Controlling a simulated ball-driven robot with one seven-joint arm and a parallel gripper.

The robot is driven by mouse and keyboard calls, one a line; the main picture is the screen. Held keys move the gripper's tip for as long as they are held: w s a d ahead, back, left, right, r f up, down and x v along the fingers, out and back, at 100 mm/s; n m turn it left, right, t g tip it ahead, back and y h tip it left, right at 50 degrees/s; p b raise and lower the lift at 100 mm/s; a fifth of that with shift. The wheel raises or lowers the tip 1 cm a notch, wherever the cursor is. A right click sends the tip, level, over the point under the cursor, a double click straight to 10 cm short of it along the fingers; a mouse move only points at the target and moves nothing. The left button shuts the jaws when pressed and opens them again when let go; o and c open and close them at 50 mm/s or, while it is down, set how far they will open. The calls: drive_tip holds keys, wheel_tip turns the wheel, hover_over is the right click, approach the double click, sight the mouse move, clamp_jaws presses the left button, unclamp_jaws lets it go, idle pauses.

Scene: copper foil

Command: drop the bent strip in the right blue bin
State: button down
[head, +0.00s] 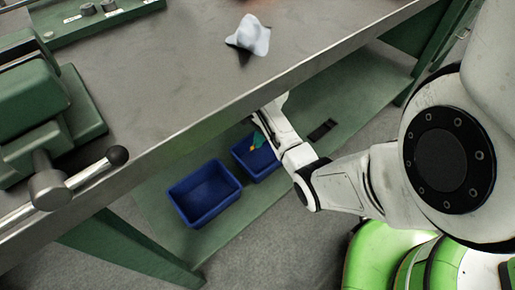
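The right blue bin (266,170) stands on the green lower shelf under the workbench, partly hidden by my arm. My gripper (262,122) is at the bin's far side, under the bench's front edge. Its fingers are too small and covered to tell open from shut. A small teal piece (258,138) and a yellow-orange piece (252,148) show at the bin beside my gripper. I cannot tell whether either is the bent strip, or whether they are held or lie in the bin.
The left blue bin (204,193) looks empty. A dark flat item (322,131) lies on the shelf (365,88). The metal benchtop (170,75) overhangs the bins. It carries a green vise (45,110) with a protruding handle, and a crumpled whitish cloth (249,36).

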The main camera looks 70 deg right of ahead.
drive_tip(key=f, duration=0.1)
drive_tip(key=f+b, duration=0.2)
drive_tip(key=shift+w+d+f, duration=0.2)
drive_tip(key=shift+w+f, duration=0.05)
drive_tip(key=shift+f, duration=0.15)
drive_tip(key=shift+f, duration=0.45)
drive_tip(key=shift+f, duration=0.15)
drive_tip(key=c, duration=1.4)
unclamp_jaws()
drive_tip(key=shift+o, duration=0.2)
